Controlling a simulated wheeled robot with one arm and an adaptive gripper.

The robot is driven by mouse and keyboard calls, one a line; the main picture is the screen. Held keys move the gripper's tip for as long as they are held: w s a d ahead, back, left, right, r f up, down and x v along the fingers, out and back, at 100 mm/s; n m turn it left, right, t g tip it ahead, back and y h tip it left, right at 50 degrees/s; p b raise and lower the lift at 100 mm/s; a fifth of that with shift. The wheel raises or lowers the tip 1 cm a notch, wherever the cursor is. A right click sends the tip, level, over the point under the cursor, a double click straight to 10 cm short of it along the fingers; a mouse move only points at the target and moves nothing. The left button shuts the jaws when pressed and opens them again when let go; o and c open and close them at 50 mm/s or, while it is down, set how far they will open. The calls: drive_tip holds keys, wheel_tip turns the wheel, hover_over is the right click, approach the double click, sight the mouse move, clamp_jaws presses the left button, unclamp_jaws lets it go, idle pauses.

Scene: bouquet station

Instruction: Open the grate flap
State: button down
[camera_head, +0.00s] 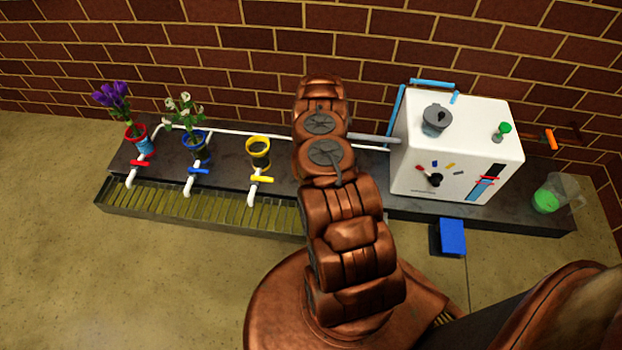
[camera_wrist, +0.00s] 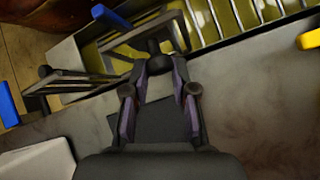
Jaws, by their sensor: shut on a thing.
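The grate flap (camera_wrist: 75,78) shows in the wrist view as a dark barred frame at the end of the grate. It seems to stand tilted out of line with the fixed slats; its exact angle is hard to tell. My gripper (camera_wrist: 160,66) is shut on a small dark knob (camera_wrist: 154,46) beside the frame, and the fingers partly hide it. The long grate (camera_head: 200,212) runs along the front of the bench in the head view, with yellowish slats. Its right end, the flap and my gripper are hidden there behind my arm.
Red, blue and yellow taps stand above the grate, with pots behind; the yellow pot (camera_head: 258,150) is empty of flowers. A white machine (camera_head: 455,150), a blue block (camera_head: 452,238) and a clear jug with green contents (camera_head: 553,195) are to the right.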

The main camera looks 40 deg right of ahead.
drive_tip(key=shift+w+a+f, duration=0.1)
drive_tip(key=shift+w+a, duration=0.2)
drive_tip(key=shift+w, duration=0.1)
drive_tip(key=c, duration=0.9)
unclamp_jaws()
drive_tip(key=shift+c, duration=0.2)
drive_tip(key=shift+s+d, duration=0.1)
drive_tip(key=shift+s, duration=0.05)
drive_tip(key=shift+d, duration=0.1)
drive_tip(key=v, duration=1.2)
drive_tip(key=shift+c, duration=0.4)
